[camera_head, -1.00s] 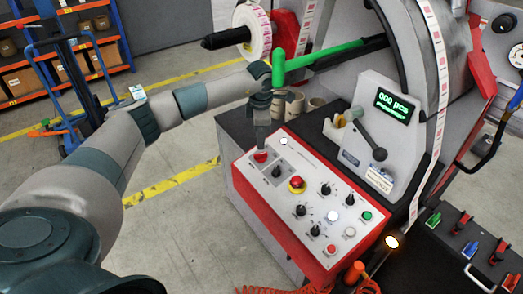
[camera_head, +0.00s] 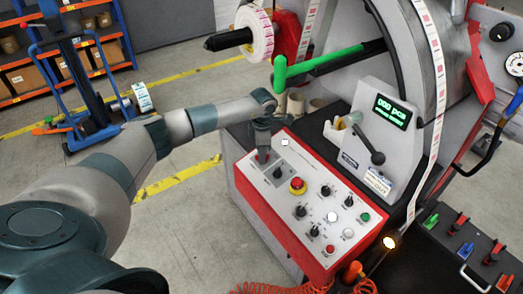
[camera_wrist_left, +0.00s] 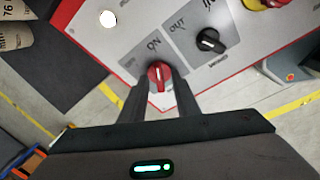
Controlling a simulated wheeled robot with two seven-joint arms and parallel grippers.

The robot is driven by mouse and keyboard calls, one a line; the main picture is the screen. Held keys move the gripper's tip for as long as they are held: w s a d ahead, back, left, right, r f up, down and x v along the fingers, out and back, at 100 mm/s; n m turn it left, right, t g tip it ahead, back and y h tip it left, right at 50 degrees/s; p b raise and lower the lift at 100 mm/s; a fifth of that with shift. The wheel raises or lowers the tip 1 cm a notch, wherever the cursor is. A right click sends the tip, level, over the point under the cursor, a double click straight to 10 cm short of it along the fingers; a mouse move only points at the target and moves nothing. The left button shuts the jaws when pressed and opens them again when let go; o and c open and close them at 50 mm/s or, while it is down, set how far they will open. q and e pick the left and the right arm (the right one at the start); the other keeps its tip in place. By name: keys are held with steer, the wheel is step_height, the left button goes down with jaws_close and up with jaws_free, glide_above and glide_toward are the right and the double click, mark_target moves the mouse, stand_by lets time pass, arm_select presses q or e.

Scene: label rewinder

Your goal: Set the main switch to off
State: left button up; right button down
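The main switch is a red rotary knob (camera_wrist_left: 159,74) on a grey plate at the corner of the control panel (camera_head: 247,189). The word ON is printed beside it in the left wrist view. In the head view my left gripper (camera_head: 263,150) points down onto this knob and mostly hides it. In the left wrist view its two dark fingers (camera_wrist_left: 161,92) stand on either side of the knob, with the knob between them. They look open, and I see no clear squeeze on it. My right gripper is not in view.
A black selector knob (camera_head: 278,172) and a red emergency button (camera_head: 298,185) sit close by on the panel. The green bar (camera_head: 325,62) lies above and behind the gripper. The display (camera_head: 392,110) is lit green.

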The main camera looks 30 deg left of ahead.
arm_select(q)
jaws_close()
